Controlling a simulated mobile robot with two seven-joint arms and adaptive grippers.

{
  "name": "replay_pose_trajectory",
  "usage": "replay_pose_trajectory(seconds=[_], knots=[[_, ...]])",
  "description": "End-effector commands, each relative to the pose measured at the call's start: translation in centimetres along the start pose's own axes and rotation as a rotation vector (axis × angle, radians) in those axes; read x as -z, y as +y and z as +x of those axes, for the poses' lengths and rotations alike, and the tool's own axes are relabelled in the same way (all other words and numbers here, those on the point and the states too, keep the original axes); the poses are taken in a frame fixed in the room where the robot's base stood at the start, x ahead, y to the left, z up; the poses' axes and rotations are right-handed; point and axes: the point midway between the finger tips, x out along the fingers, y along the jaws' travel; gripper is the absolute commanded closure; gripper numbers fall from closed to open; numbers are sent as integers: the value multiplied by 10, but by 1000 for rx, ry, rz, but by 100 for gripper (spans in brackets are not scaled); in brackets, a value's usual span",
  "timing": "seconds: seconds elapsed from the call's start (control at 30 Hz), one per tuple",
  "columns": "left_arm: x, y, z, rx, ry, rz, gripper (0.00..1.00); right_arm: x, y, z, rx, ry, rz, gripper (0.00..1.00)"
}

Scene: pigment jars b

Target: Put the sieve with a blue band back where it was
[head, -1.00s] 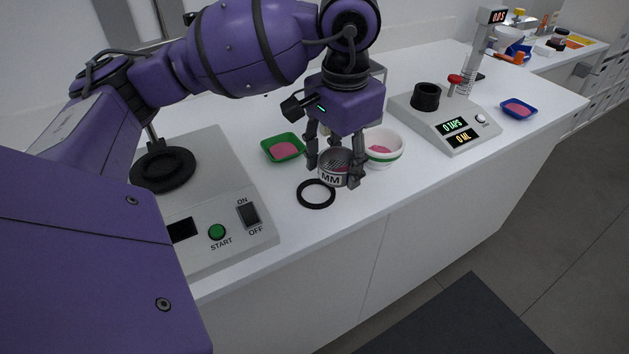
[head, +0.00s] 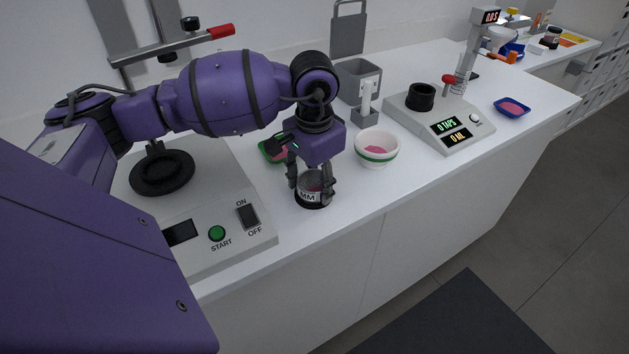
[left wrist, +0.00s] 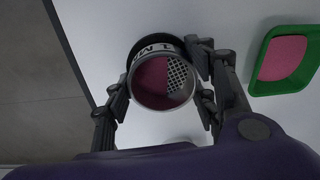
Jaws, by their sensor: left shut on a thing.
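My left gripper (head: 312,194) is shut on a round metal sieve (head: 307,196) with a mesh floor and a white label reading "MM". No blue band shows on the visible side. Pink powder covers part of the mesh in the left wrist view (left wrist: 153,82). The sieve is roughly level, at the black ring (head: 312,206) on the bench; the ring is mostly hidden under it. I cannot tell whether the sieve rests in the ring or is just above it. My right gripper is not in view.
A green tray (left wrist: 252,84) of pink powder sits behind the gripper. A white bowl with a green band (head: 377,160) stands to the right. The machine with the START button (head: 217,233) is to the left. The bench's front edge (head: 300,248) is close.

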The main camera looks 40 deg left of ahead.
Motion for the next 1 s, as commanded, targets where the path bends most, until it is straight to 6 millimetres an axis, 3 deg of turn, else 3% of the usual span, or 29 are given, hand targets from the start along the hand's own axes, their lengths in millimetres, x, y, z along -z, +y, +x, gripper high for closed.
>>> replay_pose_trajectory(seconds=[0.47, 0.53, 0.57, 0.6, 0.7, 1.0], knots=[[-2, 1, 17, -1, -7, -1, 80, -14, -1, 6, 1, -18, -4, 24], [-3, 2, 17, -2, -9, -1, 84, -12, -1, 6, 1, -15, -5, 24], [-3, 2, 17, -2, -10, -1, 46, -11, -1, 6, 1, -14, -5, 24], [-3, 2, 18, -3, -11, -1, 40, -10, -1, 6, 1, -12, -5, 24], [-4, 2, 18, -4, -12, -1, 29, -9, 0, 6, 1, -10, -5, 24], [-2, 1, 14, -2, -7, 0, 29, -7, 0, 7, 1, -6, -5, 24]])
